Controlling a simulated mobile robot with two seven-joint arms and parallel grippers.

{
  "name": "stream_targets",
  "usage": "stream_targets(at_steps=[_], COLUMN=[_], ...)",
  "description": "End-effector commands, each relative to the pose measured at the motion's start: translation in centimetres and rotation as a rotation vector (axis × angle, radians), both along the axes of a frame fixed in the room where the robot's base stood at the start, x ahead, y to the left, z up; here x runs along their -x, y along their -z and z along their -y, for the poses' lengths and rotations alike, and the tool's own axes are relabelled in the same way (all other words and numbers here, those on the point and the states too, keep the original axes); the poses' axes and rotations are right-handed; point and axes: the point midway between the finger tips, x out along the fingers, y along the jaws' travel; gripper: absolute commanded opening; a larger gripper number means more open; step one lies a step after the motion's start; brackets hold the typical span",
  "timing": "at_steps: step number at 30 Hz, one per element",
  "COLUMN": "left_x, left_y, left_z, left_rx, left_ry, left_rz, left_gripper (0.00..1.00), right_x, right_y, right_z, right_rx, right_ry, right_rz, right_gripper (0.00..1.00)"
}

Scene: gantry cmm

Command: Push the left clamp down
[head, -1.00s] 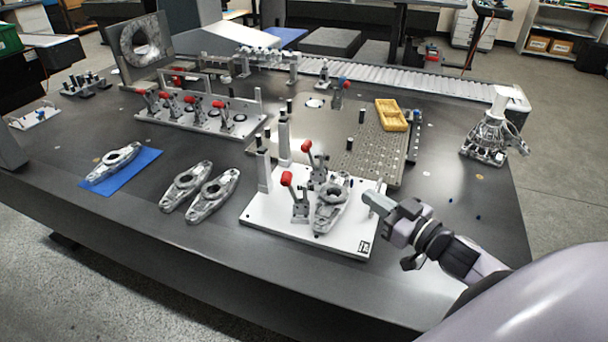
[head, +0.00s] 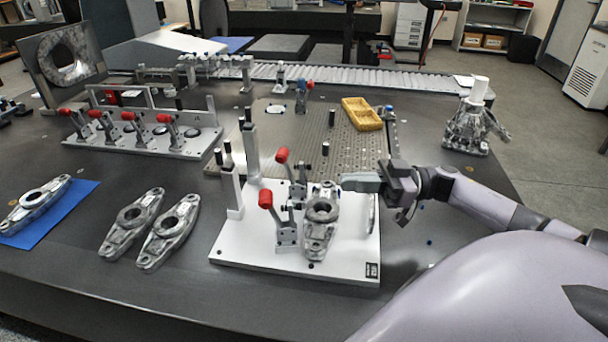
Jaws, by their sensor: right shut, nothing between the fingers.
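A white fixture plate (head: 235,248) lies on the dark table with a cast metal part (head: 320,238) on it. Two toggle clamps with red handles stand to the left of the part. The left clamp (head: 286,234) is nearer the front, and its red handle points up and leans left. The other clamp (head: 297,190) is just behind it, its red handle also raised. My right gripper (head: 346,183) is shut and empty. It appears above the back right of the plate, to the right of both clamps and apart from their handles. My left gripper is not in view.
Two grey posts (head: 251,150) stand at the plate's back left. Behind are a perforated plate (head: 290,130) and a yellow tray (head: 361,114). Loose castings (head: 168,232) lie left of the fixture. A row of red-handled clamps (head: 130,130) stands at the back left.

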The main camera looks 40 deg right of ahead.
Motion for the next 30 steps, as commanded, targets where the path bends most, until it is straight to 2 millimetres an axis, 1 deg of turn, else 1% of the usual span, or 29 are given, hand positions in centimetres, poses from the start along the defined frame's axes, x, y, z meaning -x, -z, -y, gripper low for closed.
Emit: stream_targets(at_steps=[5, 16, 17, 18, 24, 30], left_x=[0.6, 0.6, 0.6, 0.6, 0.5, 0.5], left_y=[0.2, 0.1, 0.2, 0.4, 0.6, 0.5], left_z=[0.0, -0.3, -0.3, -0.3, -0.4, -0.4], left_rx=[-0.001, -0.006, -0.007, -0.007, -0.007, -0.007], left_ry=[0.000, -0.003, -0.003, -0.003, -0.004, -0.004], left_rz=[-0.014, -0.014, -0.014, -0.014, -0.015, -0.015], left_gripper=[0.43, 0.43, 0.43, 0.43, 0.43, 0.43], right_x=[-1.5, -5.4, -5.7, -5.9, -6.9, -7.1], right_y=[-0.5, -1.3, -1.1, -0.3, 1.1, 1.5], right_z=[-2.2, -7.9, -8.3, -8.7, -10.0, -10.4], right_rx=[-0.003, -0.005, -0.005, -0.006, -0.004, -0.001], right_ry=[-0.002, -0.001, 0.000, 0.002, 0.002, 0.001], right_rz=[0.007, 0.007, 0.006, 0.003, 0.003, 0.002], right_gripper=[0.00, 0.00, 0.00, 0.00, 0.00, 0.00])
